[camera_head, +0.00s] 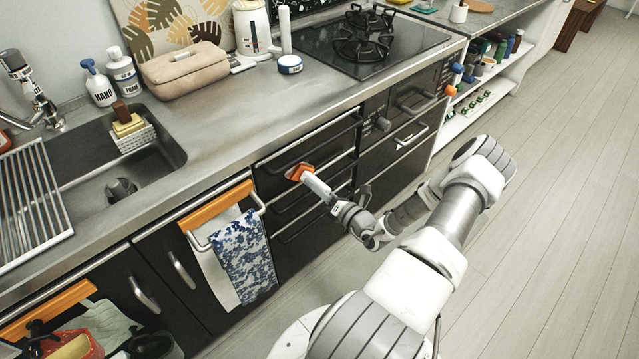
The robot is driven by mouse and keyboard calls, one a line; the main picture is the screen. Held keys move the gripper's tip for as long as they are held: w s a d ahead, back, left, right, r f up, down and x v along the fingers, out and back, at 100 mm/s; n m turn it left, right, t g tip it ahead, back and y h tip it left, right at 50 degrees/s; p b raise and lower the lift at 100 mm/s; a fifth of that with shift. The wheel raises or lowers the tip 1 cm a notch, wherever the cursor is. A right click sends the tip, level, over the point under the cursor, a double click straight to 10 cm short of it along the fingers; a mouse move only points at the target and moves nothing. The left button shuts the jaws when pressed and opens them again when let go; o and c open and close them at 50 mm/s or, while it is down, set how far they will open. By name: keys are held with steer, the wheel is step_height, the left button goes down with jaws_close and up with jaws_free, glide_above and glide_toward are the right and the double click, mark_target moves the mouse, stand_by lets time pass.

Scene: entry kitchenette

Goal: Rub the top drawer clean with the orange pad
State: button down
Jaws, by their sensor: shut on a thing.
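The orange pad (299,172) is at the end of a white handle (317,185). My gripper (337,206) is shut on this handle. The pad is at the front of the top drawer (325,144) in the dark drawer stack, near the drawer's left part. It looks to be against the drawer front, but I cannot tell for sure if it touches. The pad hides a small part of the drawer front. The drawer looks closed.
A blue patterned towel (242,252) hangs on a rail left of the drawers. The counter (230,133) juts above them. A stove (375,45) is set in the counter. The floor (530,200) at right is clear.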

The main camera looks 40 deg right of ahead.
steer(key=shift+w+a, duration=0.1)
steer(key=shift+d+r, duration=0.1)
steer(key=shift+d, duration=0.15)
stand_by(0.3)
steer(key=s+p, duration=0.1)
steer(key=s, duration=0.6)
steer(key=shift+s+d, duration=0.2)
steer(key=shift+d, duration=0.05)
steer(key=shift+s, duration=0.1)
stand_by(0.8)
